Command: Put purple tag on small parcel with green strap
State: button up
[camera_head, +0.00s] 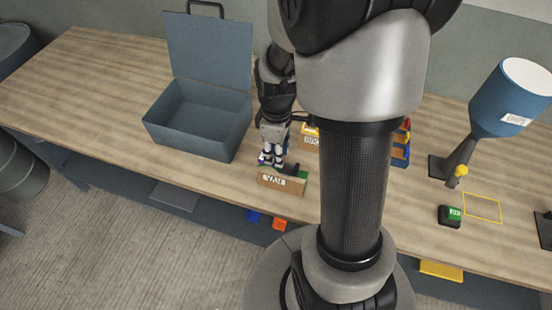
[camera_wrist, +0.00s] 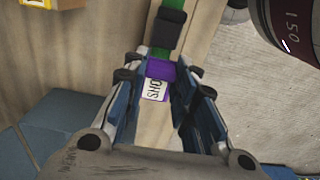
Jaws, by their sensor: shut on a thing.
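The small brown parcel (camera_head: 282,181) lies near the front edge of the bench, with a white lettered label on its front side. Its green strap (camera_wrist: 172,18) shows in the wrist view with a black buckle (camera_wrist: 167,36). My gripper (camera_head: 270,160) is down at the parcel's top, at its left part. In the wrist view my gripper (camera_wrist: 158,74) is shut on the purple tag (camera_wrist: 159,70), which has a white lettered part. The tag is over the parcel's top, beside the buckle. I cannot tell whether it touches the parcel.
An open blue box (camera_head: 190,140) with a raised lid stands to the left. A yellow bin (camera_head: 309,139) is behind the parcel. A blue funnel (camera_head: 505,100) on a stand and a green-topped block (camera_head: 451,214) are at right. The bench's left end is clear.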

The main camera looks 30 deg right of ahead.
jog(key=shift+f+b, duration=0.45)
jog(key=shift+f, duration=1.3)
jog(key=shift+f, duration=0.2)
jog(key=o, duration=0.7)
jog(key=shift+o, duration=0.2)
jog(key=shift+r, duration=0.15)
notch_tip(320, 180, up, 12)
jog(key=p, duration=0.3)
jog(key=shift+p, duration=0.4)
jog(key=s+a+r+m+t, duration=0.4)
jog(key=s+a+r+m, duration=0.3)
jog(key=s+a+r, duration=0.5)
jog(key=shift+r+m+t, duration=0.3)
jog(key=shift+r, duration=0.45)
